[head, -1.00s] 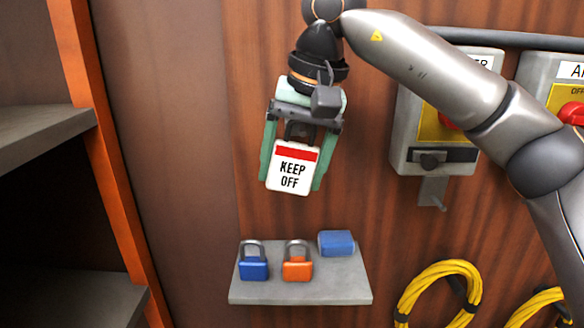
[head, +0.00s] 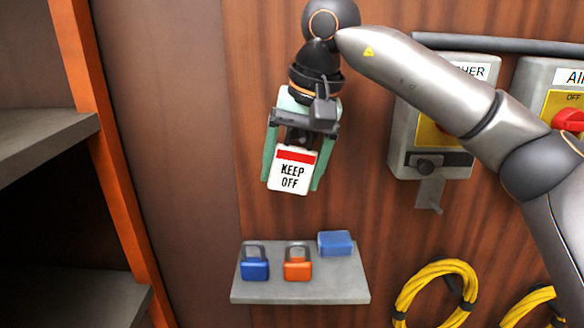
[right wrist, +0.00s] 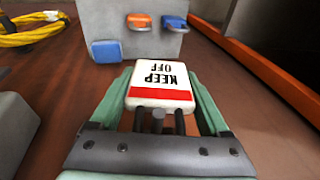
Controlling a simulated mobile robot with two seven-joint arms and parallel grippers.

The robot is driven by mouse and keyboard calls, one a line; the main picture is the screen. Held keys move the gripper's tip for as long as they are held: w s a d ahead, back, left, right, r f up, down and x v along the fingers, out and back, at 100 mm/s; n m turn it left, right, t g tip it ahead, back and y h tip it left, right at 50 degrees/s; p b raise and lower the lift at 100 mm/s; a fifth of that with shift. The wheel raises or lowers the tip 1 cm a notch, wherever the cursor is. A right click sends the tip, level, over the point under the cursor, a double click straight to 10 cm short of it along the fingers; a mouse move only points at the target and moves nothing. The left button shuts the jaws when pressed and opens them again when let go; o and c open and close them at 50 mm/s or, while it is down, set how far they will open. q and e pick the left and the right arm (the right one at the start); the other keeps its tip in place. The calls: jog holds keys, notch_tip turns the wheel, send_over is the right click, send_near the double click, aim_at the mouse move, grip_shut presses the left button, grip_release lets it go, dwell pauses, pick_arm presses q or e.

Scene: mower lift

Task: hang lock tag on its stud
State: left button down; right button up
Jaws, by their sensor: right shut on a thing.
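The lock tag (head: 293,170) is a white plate with a red band and the words KEEP OFF. My right gripper (head: 294,182) is shut on it, with a green finger on each side, in front of the brown wood panel. In the right wrist view the tag (right wrist: 160,82) sits between the fingers, its lettering upside down. Dark prongs and a short grey peg (right wrist: 158,120) show at its near edge; I cannot tell whether this peg is the stud. A grey bracket with a small peg (head: 434,207) juts out under the left switch box. My left gripper is not in view.
A grey ledge (head: 300,292) below holds a blue padlock (head: 254,269), an orange padlock (head: 298,269) and a blue block (head: 336,243). Switch boxes (head: 402,150) and yellow cable coils (head: 402,300) are at the right. An orange post (head: 105,165) and grey shelves are at the left.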

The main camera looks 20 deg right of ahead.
jog(key=shift+f, duration=0.3)
jog(key=o, duration=1.2)
